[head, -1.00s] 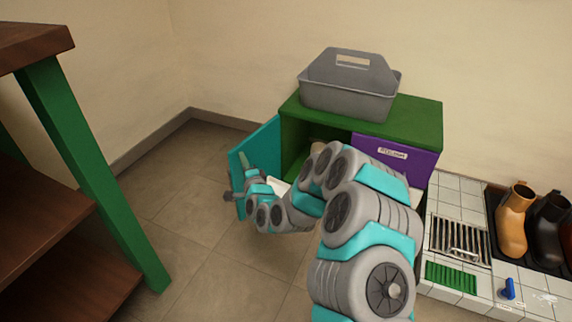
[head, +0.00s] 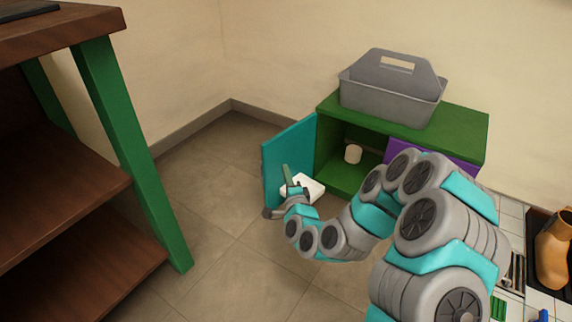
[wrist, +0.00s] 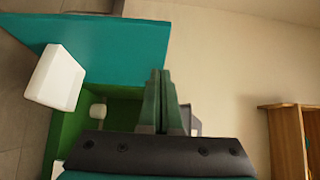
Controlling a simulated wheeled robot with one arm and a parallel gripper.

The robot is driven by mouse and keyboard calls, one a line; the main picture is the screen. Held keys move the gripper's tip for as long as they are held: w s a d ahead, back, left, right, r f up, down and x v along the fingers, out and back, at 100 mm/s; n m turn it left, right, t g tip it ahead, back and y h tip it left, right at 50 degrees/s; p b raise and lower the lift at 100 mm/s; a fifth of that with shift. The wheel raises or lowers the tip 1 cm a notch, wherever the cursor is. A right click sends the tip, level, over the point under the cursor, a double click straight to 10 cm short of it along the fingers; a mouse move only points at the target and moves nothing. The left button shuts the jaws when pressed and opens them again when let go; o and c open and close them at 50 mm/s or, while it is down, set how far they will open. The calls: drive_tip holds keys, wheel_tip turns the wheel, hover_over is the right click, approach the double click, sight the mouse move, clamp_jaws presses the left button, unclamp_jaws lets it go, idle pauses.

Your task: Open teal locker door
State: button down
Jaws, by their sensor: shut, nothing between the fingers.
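The teal locker door (head: 286,160) stands swung open at the left side of the green locker (head: 462,127). In the wrist view the teal door (wrist: 120,45) spans the upper left. My gripper (head: 286,175) is in front of the door's inner face, with its green fingers pointing up. In the wrist view my gripper (wrist: 160,85) is shut and empty, its fingers overlapping the door's edge; I cannot tell whether they touch it. The open compartment shows a small white cylinder (head: 353,154). A white box-like piece (head: 313,188) shows beside the gripper, at the door; it also appears in the wrist view (wrist: 57,78).
A grey caddy (head: 392,98) sits on top of the locker. A purple door (head: 448,156) covers the right compartment, partly hidden by my arm. A wooden shelf with green legs (head: 128,150) stands at left. A brown boot (head: 553,250) is at right. Floor between shelf and locker is clear.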

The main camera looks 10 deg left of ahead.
drive_tip(key=p, duration=0.1)
drive_tip(key=s+p, duration=0.1)
drive_tip(key=p, duration=0.1)
drive_tip(key=shift+d+r, duration=0.15)
drive_tip(key=shift+r, duration=0.05)
drive_tip(key=p, duration=0.2)
drive_tip(key=shift+s+d+r+p, duration=0.1)
drive_tip(key=shift+s+p, duration=0.1)
drive_tip(key=shift+p, duration=0.1)
drive_tip(key=p, duration=0.2)
drive_tip(key=s+p, duration=0.1)
drive_tip(key=p, duration=0.1)
drive_tip(key=shift+s+d+f+p, duration=0.2)
drive_tip(key=shift+s+p, duration=0.05)
drive_tip(key=shift+p, duration=0.1)
